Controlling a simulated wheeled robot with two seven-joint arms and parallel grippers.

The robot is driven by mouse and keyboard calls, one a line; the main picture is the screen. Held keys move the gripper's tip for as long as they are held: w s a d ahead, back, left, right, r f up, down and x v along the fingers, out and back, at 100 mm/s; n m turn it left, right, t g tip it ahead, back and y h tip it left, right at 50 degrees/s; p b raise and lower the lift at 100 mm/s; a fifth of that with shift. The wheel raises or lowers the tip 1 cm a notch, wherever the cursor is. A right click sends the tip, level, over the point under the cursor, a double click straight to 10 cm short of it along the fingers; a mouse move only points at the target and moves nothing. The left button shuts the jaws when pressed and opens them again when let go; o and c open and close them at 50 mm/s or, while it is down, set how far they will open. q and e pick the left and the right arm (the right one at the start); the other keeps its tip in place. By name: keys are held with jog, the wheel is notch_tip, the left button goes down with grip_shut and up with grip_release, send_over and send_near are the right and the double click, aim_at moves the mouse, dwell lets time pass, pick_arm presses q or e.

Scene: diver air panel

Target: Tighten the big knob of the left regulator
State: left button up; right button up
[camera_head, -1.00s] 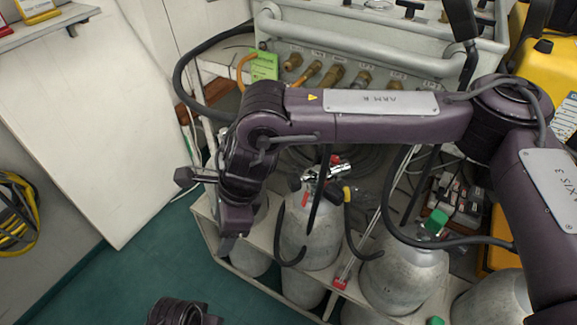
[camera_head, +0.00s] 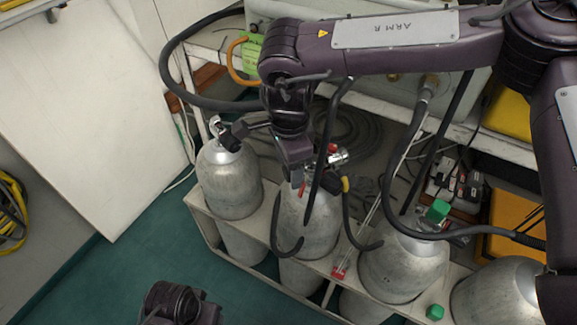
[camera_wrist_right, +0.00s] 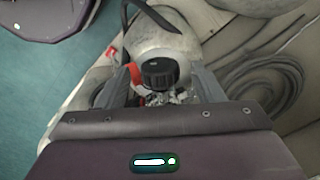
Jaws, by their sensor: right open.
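A black ribbed knob (camera_wrist_right: 160,73) shows in the right wrist view, between the two fingers of my open right gripper (camera_wrist_right: 161,80). Whether the fingers touch it cannot be told. Chrome fittings lie just below it and a red part at its left. In the head view my right gripper (camera_head: 301,180) points down at the top of the second grey cylinder (camera_head: 308,222), beside its regulator (camera_head: 338,157) with chrome, red and yellow parts. The knob is hidden there behind the gripper. My left gripper (camera_head: 178,303) shows partly at the bottom edge, its jaws unclear.
More cylinders stand in the white rack, one at left (camera_head: 230,185) and one at right (camera_head: 405,265) with a green cap. Black hoses (camera_head: 210,105) hang around my right wrist. The panel box (camera_head: 465,100) is behind my arm. Green floor (camera_head: 110,275) is clear at left.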

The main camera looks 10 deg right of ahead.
pick_arm(q)
jog(key=shift+r, duration=0.2)
pick_arm(e)
jog(key=shift+f, duration=0.35)
jog(key=c, duration=1)
pick_arm(q)
jog(key=shift+s, duration=0.1)
pick_arm(e)
jog(key=shift+t, duration=0.3)
